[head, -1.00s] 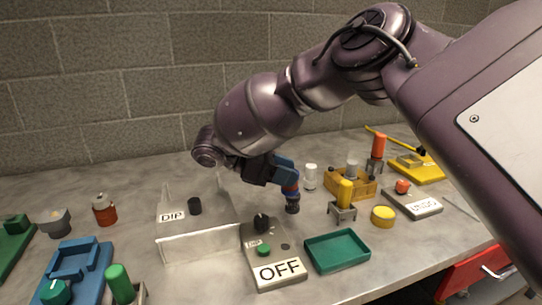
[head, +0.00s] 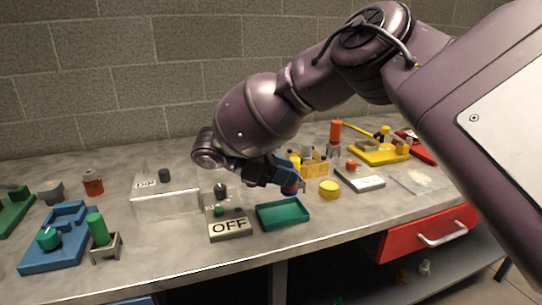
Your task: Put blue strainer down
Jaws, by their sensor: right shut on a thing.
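My right gripper (head: 274,172) comes in from the right on its long purple arm. My left gripper is not in view.
The grey OFF box (head: 230,229) and the DIP tank (head: 165,205) stand left of the tray. A yellow round piece (head: 329,189) and a white box with a red button (head: 360,179) stand right. Blue fixture (head: 60,238) is far left. The green tray looks empty.

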